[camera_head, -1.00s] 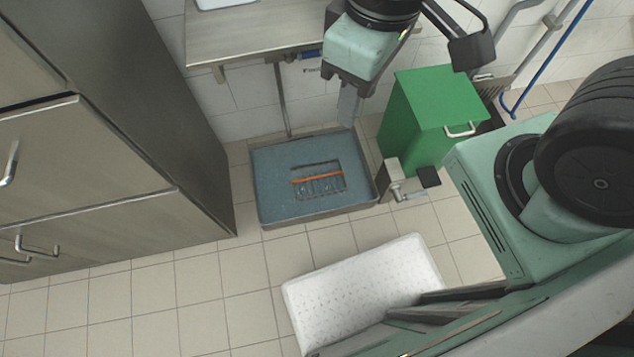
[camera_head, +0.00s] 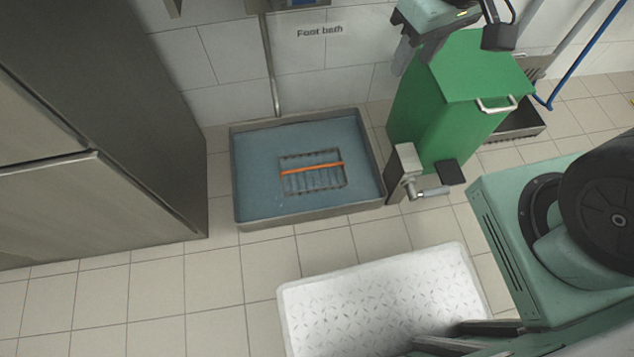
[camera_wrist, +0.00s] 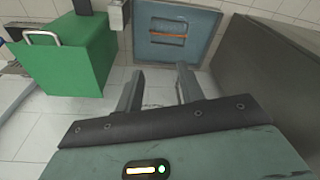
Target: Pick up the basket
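The basket (camera_head: 312,180) is a small grey wire rack with an orange bar across it. It lies in the blue-grey foot bath (camera_head: 250,215) on the floor. In the wrist view the basket (camera_wrist: 168,36) is small and far off, beyond the fingertips. My gripper (camera_wrist: 160,74) is open and empty, its two fingers apart. In the head view my gripper (camera_head: 402,55) is at the top, up and to the right of the basket, in front of the green bin. The fingers are well apart from the basket.
A green bin (camera_head: 445,110) stands right of the bath, with a metal pedal fixture (camera_head: 405,170) between them. A white textured mat (camera_head: 380,300) lies in front. A steel cabinet (camera_head: 100,210) stands at left. Tiled floor (camera_head: 150,300) is clear between cabinet and mat.

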